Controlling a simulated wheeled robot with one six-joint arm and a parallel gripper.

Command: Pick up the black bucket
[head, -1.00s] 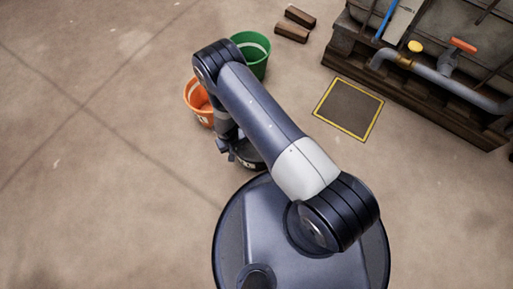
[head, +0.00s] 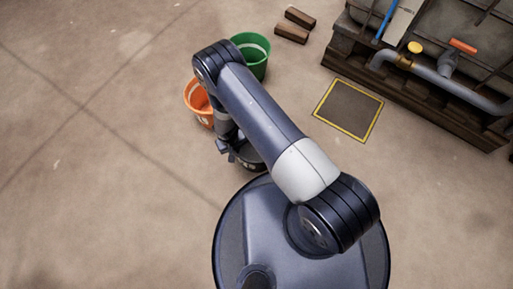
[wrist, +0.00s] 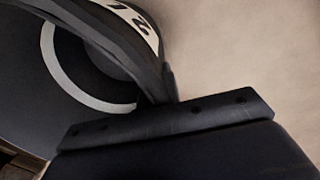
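The black bucket (head: 250,164) stands low in front of my base in the head view, mostly hidden under my arm and gripper. In the wrist view the black bucket (wrist: 78,45) fills the upper left, with a white band inside and a white marked label outside. My gripper (head: 230,152) is at the bucket's near left side in the head view. In the wrist view a dark bar of my gripper (wrist: 168,118) lies across the bottom, close to the bucket's rim. Whether the fingers are closed on the rim is hidden.
An orange bucket (head: 203,117) stands just left of my wrist, and a green bucket (head: 260,63) behind it. Two brown blocks (head: 293,25) lie beyond. A yellow-edged dark square (head: 348,110) is on the floor at right, before a vat with pipes (head: 440,75). The left floor is clear.

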